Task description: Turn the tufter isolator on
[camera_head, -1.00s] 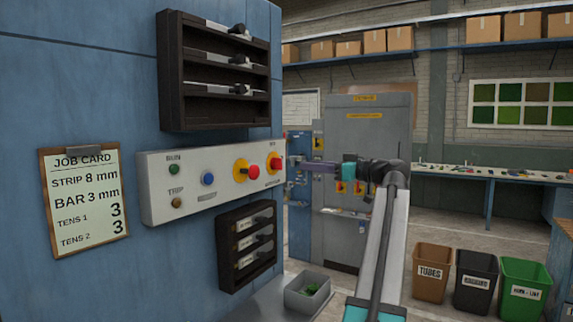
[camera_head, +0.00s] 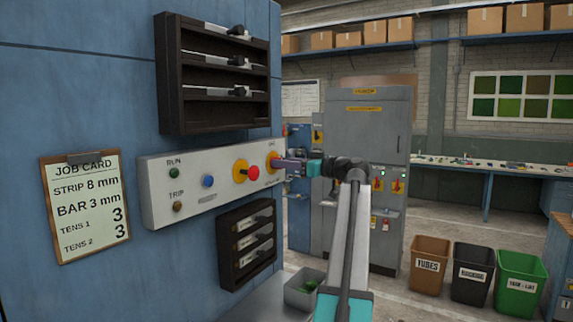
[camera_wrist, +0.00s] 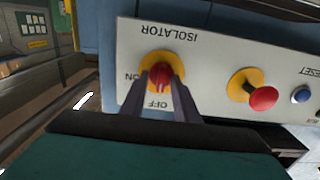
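The tufter isolator is a red knob on a yellow disc (camera_wrist: 152,58) at the right end of the pale control panel (camera_head: 222,183). In the wrist view it appears upside down, with ISOLATOR, ON and OFF lettering around it. My gripper (camera_wrist: 163,78) has one finger on each side of the red knob, with the tips at the disc. I cannot tell whether the fingers press on the knob. In the head view my gripper (camera_head: 277,163) reaches the isolator from the right and partly hides it.
Beside the isolator, a red mushroom button on a yellow disc (camera_wrist: 262,98) sticks out; a blue button (camera_wrist: 300,95) is further along. Dark racks (camera_head: 214,118) hang above and below the panel. A grey bin (camera_head: 303,290) stands below. Open floor lies right of my arm.

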